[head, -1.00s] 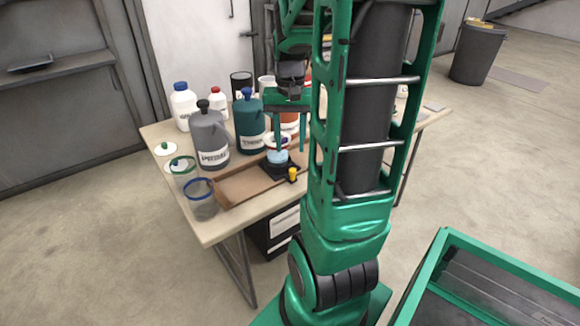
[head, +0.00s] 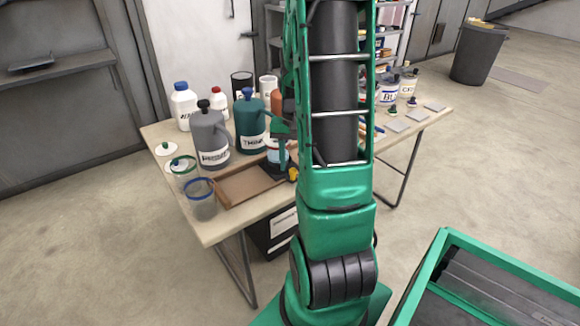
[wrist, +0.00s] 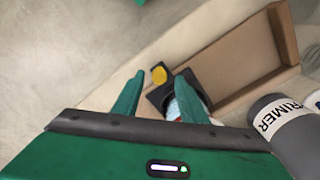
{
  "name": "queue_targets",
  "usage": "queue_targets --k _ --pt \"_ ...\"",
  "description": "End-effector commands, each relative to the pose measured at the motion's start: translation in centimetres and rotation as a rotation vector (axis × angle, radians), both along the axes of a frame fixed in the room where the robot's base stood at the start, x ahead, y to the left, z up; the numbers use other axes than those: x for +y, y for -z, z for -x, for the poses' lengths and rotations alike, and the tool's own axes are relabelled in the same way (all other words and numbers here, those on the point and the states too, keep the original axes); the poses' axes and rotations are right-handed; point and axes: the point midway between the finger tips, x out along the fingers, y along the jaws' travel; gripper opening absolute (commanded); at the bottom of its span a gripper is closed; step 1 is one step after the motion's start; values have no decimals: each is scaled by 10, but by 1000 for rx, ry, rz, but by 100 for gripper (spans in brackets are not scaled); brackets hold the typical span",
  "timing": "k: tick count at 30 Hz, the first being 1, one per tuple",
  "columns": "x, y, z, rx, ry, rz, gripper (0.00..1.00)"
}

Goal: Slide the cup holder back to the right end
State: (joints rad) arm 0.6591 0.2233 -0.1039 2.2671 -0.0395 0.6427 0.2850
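The cup holder (head: 272,178) is a small black base with a yellow knob (head: 293,174), at the right part of a shallow brown tray (head: 222,204). A white and blue cup (head: 277,156) stands on it, partly hidden by my arm. In the wrist view the black holder (wrist: 156,97), yellow knob (wrist: 158,75) and cup (wrist: 174,110) lie close to my gripper (wrist: 162,74). Its two green fingers are spread apart, with the knob seen between their tips and the right finger covering part of the cup. I cannot tell whether they touch the holder.
A grey jug (head: 208,140), a teal jug (head: 249,125) and several bottles stand behind the tray. A clear blue-rimmed jar (head: 200,203) stands at its left. More containers and flat grey plates (head: 397,126) lie at the table's right. My arm hides the table's middle.

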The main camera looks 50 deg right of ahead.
Motion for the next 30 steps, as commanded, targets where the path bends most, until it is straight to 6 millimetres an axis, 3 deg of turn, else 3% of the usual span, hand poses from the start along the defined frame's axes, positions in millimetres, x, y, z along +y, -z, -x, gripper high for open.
queue_targets --k 6,14,19,30 --pt "0 13 1 1 0 -1 39" --pt "0 13 0 0 0 0 39" --pt "0 13 0 0 0 0 0" --pt "-2 13 -4 -2 -17 2 0"
